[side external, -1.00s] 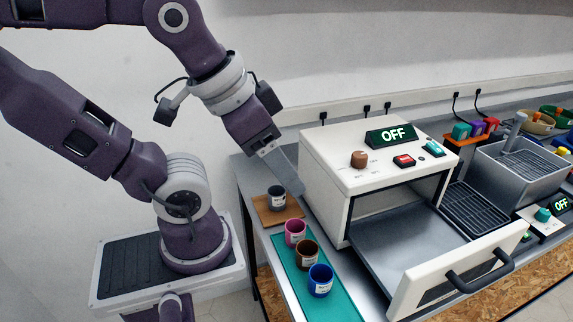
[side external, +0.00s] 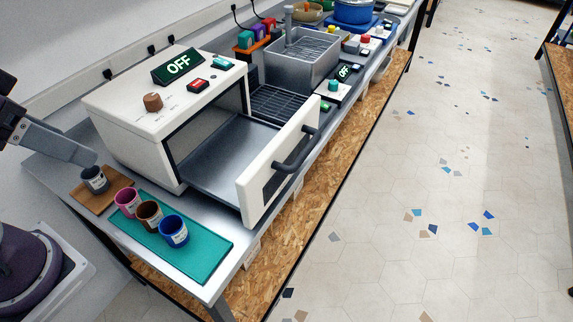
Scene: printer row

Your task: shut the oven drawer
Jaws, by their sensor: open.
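The white oven (side external: 150,125) stands on the grey bench with a lit "OFF" display on top. Its drawer (side external: 225,160) is pulled well out, the grey tray floor showing. The white drawer front (side external: 262,190) carries a dark bar handle (side external: 297,152) and faces the aisle. My gripper (side external: 75,150) is at the left edge of the picture, open, with no object seen in it. It is left of the oven, near and above the grey cup (side external: 95,179), and well apart from the drawer. One finger largely hides the other.
The grey cup stands on a brown board (side external: 92,197). Pink (side external: 127,202), brown (side external: 150,214) and blue (side external: 173,231) cups stand on a teal mat (side external: 200,255) before the oven. A metal basin (side external: 300,65) is beyond it. The floor aisle (side external: 430,180) is clear.

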